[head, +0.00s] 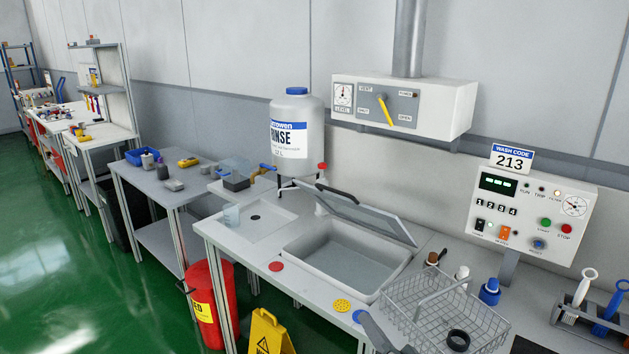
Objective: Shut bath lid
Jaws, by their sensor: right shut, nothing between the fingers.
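The bath (292,262) is a pale basin sunk in the bench top, with grey liquid or a grey floor showing inside. Its lid (372,216) is a flat translucent panel with a grey frame, standing open and tilted up along the back side of the bath. A dark handle (343,197) shows at the lid's upper left edge. My right gripper (384,334) is a grey shape at the bottom edge, in front of the bath and left of the wire basket. It is shut and empty, apart from the lid. My left gripper is not in view.
A wire basket (425,292) with a black ring (458,340) stands right of the bath. Bottles (490,291) and a control panel (535,212) are behind it. A rinse tank (296,130) stands behind left. Coloured discs (342,305) lie along the front edge.

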